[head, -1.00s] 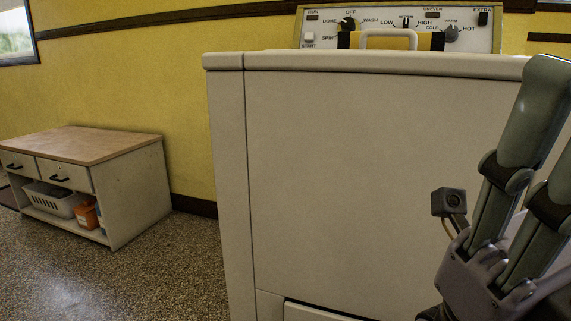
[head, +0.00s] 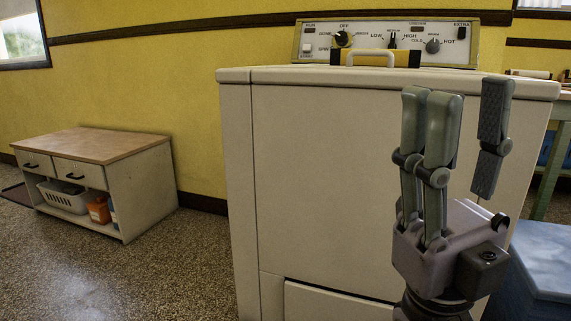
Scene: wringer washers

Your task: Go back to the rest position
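My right gripper (head: 464,92) stands upright in front of the washer (head: 320,180), at the right of the head view. Its fingers point up and are spread apart, with nothing between them. The washer is cream white, with a control panel (head: 385,40) of knobs and switches along its back. A yellow and black piece with a pale handle (head: 375,57) shows at the top of the washer, in front of the panel. My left gripper is not in the view.
A low cabinet (head: 95,145) with a wooden top stands at the left, holding a white basket (head: 64,196) and an orange container (head: 99,210). A blue object (head: 545,265) and a green table (head: 549,165) are at the right. Speckled floor (head: 150,280) is open between cabinet and washer.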

